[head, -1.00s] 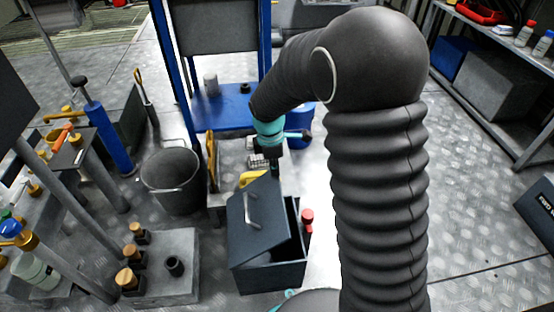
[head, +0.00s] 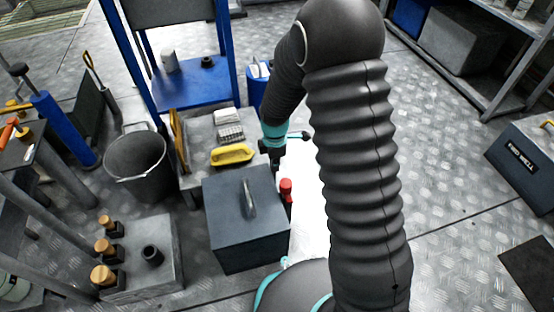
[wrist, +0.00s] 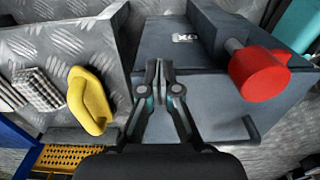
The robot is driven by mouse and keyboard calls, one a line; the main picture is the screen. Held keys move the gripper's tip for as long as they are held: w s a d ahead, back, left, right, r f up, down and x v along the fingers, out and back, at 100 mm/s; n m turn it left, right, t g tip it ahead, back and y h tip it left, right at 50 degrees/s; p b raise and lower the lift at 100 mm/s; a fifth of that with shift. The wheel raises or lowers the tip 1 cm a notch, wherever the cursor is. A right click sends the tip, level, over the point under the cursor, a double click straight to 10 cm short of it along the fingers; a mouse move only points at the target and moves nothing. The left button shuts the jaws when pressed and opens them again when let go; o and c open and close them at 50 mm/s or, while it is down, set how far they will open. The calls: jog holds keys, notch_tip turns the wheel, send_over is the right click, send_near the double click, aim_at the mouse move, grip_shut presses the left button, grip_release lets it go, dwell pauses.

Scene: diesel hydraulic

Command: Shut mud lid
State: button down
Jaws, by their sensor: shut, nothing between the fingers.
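The mud box (head: 247,240) is a dark grey box on the floor in the middle of the head view. Its lid (head: 228,205) lies flat across the top, and no opening shows. A grey bar handle (head: 249,199) stands on the lid. My gripper (head: 275,160) is at the box's far right corner, partly hidden by my arm. In the wrist view my gripper (wrist: 158,72) is shut and empty, in front of dark grey box surfaces (wrist: 195,92). Whether it touches them I cannot tell. A red knob (wrist: 260,74) sits beside the box, right of my fingers.
A low grey bench (head: 195,172) with a yellow brush (head: 232,154) and cloths stands behind the box. Open floor (head: 460,235) lies right of my arm.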

jog(key=shift+f, duration=0.35)
jog(key=shift+s+f, duration=0.1)
jog(key=shift+f, duration=0.05)
jog(key=w+d+r+p, duration=0.1)
jog(key=d+r, duration=0.2)
jog(key=r, duration=0.3)
jog(key=d+r+p, duration=0.2)
jog(key=d+r, duration=0.2)
jog(key=r, duration=0.1)
jog(key=shift+w+r, duration=0.35)
